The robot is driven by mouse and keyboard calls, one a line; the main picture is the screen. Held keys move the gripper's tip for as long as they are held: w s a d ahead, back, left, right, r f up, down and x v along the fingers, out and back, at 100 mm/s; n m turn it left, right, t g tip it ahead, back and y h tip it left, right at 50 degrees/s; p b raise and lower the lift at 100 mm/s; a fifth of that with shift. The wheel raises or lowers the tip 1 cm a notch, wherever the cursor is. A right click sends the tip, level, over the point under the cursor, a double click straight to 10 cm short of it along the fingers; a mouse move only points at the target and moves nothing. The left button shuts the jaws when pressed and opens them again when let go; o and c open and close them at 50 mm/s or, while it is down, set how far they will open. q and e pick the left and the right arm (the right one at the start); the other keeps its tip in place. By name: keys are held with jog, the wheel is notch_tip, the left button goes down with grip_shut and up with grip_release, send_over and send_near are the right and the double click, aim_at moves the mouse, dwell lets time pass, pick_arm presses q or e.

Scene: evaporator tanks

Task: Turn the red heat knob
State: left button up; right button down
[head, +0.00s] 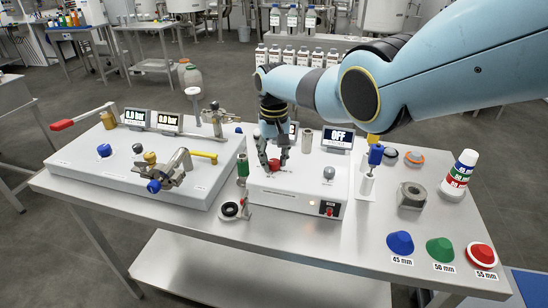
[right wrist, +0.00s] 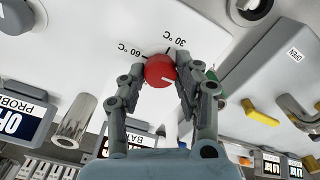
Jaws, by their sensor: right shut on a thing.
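The red heat knob (head: 274,164) sits on top of a white box unit (head: 300,192) in the middle of the table. In the right wrist view the red knob (right wrist: 160,70) has a white pointer line and stands beside dial marks reading 30 °C and 60 °C. My right gripper (head: 272,160) reaches down from above and is shut on the knob, with one finger on each side of it, as the right wrist view (right wrist: 160,78) also shows. The fingers partly cover the knob in the head view. My left gripper is not in view.
A grey knob (head: 328,173) and a display reading OFF (head: 338,138) are on the same unit. A white panel with valves (head: 130,170) stands to the left.

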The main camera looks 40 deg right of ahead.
aim_at(274, 161)
dwell(0.3)
jog(key=c, duration=0.9)
grip_release()
jog(key=shift+c, duration=0.2)
jog(key=shift+r, duration=0.1)
notch_tip(274, 161, up, 12)
